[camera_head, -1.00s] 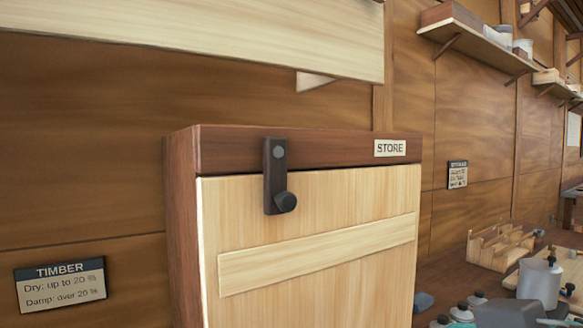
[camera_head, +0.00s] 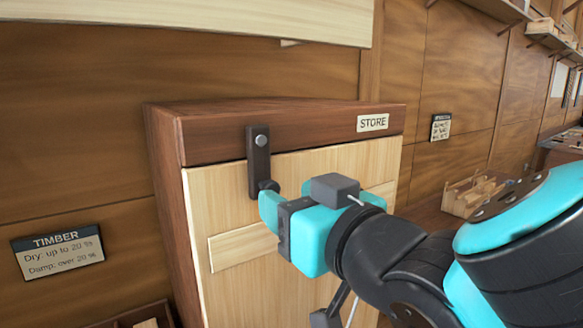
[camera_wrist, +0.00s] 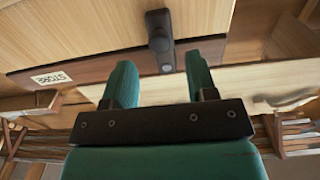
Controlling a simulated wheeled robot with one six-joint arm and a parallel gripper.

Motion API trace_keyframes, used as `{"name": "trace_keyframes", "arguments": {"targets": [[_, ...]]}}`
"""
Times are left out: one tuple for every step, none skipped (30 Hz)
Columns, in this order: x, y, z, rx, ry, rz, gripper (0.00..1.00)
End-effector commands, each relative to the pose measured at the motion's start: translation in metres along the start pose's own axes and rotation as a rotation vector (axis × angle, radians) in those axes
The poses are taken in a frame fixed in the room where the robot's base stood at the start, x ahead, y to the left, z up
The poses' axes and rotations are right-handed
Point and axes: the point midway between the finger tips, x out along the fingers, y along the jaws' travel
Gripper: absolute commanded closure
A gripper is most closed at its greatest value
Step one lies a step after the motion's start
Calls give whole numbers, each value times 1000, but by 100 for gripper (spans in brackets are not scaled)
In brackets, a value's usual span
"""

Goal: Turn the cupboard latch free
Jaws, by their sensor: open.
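The cupboard latch (camera_head: 258,160) is a dark bar, fixed by a round pivot at its top to the brown top rail of the cupboard (camera_head: 163,190). It hangs straight down across the top edge of the pale door (camera_head: 215,200). A dark round knob at its lower end is partly hidden by my gripper (camera_head: 268,198) in the head view. In the wrist view, which is upside down, the latch (camera_wrist: 158,30) shows in the gap between the two teal fingers of my open gripper (camera_wrist: 160,68). The knob (camera_wrist: 160,44) seems just beyond the fingertips; I cannot tell whether they touch.
A STORE label (camera_head: 373,122) is on the top rail right of the latch. A TIMBER sign (camera_head: 58,250) hangs on the wall at left. A pale beam (camera_head: 200,20) crosses above the cupboard. A wooden rack (camera_head: 470,192) stands on the bench at right.

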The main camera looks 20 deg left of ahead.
Motion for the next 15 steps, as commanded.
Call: {"name": "trace_keyframes", "arguments": {"targets": [[11,0,-4,0,-3,1,48],[17,0,-4,0,-3,1,48],[24,0,-4,0,-3,1,48],[28,0,-3,0,-3,1,48],[33,0,-3,0,-2,1,48],[38,0,-4,1,-1,1,48],[42,0,-3,1,-1,0,48],[45,0,-3,1,-2,0,48],[48,0,-2,1,0,0,48],[50,0,-2,1,-1,0,48],[52,0,-1,0,-1,0,48],[53,0,-1,0,-1,0,48],[54,0,-1,0,-1,0,48],[55,0,-1,0,0,0,48],[55,0,0,0,0,0,48]]}}
